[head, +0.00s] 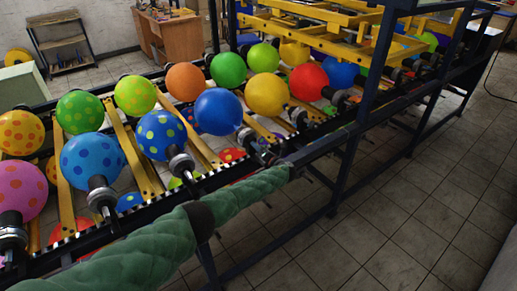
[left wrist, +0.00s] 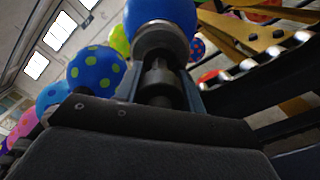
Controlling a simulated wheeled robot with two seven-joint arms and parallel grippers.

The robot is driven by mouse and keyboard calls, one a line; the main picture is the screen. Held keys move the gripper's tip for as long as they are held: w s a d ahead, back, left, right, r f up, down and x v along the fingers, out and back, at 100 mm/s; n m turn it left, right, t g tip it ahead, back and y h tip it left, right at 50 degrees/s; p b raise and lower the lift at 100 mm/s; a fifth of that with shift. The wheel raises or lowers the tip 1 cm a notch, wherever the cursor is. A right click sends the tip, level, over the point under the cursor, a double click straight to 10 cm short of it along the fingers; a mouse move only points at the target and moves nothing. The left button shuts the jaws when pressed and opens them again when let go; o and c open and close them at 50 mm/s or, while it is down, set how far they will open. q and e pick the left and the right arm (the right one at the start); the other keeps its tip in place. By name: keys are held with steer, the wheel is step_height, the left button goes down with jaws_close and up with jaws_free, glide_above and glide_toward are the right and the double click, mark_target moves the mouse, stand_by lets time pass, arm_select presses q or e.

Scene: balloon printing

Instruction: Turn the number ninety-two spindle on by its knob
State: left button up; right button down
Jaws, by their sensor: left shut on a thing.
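A plain blue balloon (head: 218,112) sits on a spindle (head: 246,136) at the near edge of the line. It also shows at the top of the left wrist view (left wrist: 160,12), with the grey spindle collar (left wrist: 161,42) and dark knob (left wrist: 160,84) below it. My left gripper (head: 266,155) is at the knob end of this spindle. In the left wrist view its fingers (left wrist: 162,90) stand on both sides of the knob, shut on it. No spindle number is readable. My right gripper is in neither view.
A blue balloon with green dots (head: 161,135) sits on the spindle (head: 181,165) to the left. A yellow balloon (head: 267,94) is to the right. A dark rail (head: 330,145) runs along the line's front. The tiled floor (head: 400,215) at right is clear.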

arm_select(q)
steer(key=o, duration=1)
steer(key=shift+d, duration=0.1)
steer(key=shift+s, duration=0.1)
steer(key=shift+s+d+f, duration=0.1)
steer(key=shift+s+d, duration=0.1)
steer(key=shift+s, duration=0.05)
steer(key=b+v, duration=0.2)
steer(key=v, duration=0.4)
steer(key=shift+s+d, duration=0.25)
steer(key=shift+d, duration=0.05)
steer(key=shift+s, duration=0.1)
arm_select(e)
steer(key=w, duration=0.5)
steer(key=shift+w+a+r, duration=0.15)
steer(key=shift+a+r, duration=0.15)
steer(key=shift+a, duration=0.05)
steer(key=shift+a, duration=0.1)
